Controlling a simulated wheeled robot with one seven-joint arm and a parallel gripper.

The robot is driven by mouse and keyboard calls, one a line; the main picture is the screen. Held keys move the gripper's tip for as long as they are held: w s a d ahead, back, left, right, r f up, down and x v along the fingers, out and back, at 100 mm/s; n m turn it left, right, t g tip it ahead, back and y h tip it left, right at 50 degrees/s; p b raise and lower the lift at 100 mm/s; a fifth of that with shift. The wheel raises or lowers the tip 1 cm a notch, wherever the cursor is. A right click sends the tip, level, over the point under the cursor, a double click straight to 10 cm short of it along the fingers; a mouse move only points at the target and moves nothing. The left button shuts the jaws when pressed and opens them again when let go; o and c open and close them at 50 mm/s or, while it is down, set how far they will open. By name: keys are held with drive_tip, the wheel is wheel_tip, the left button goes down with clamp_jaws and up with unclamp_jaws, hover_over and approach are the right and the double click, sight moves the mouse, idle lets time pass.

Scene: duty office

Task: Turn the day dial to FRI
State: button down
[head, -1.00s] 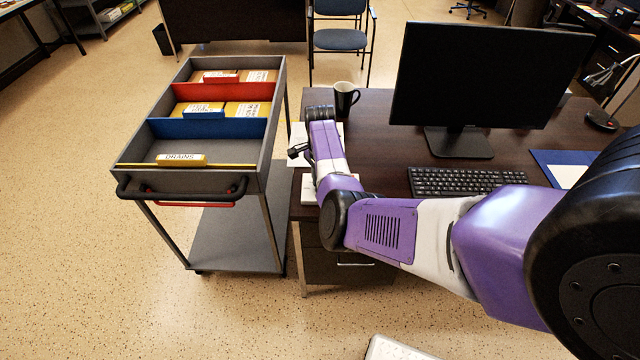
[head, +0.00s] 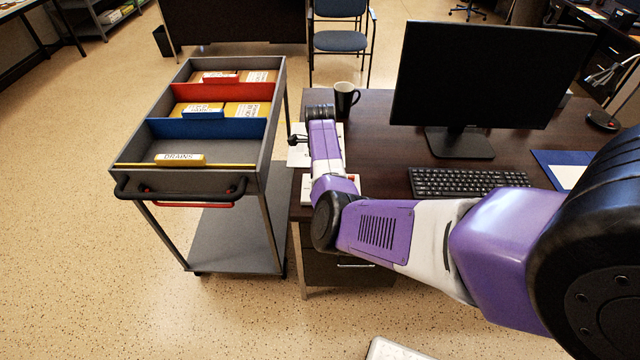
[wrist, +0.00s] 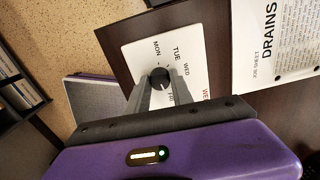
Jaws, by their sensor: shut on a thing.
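The day dial is a white plate (wrist: 135,60) with a dark round knob (wrist: 160,76) in the wrist view. MON, TUE, WED and FRI are legible around the knob; another label is hidden by a finger. Red lettering shows at the plate's right edge. My gripper (wrist: 162,84) has its two grey fingers closed on the knob's sides. I cannot make out clearly which day the knob points to. In the head view the white plate (head: 312,193) lies at the desk's left front, partly covered by my arm; the fingers are hidden there.
A job sheet (wrist: 265,45) marked DRAINS lies beside the dial. On the desk (head: 385,130) stand a mug (head: 346,97), a monitor (head: 485,85) and a keyboard (head: 468,182). A grey cart (head: 125,165) with folders stands close to the desk's left side.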

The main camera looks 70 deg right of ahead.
idle(0.4)
drive_tip(key=c, duration=1.1)
unclamp_jaws()
wheel_tip(320, 180, up, 8)
drive_tip(key=shift+f, duration=0.1)
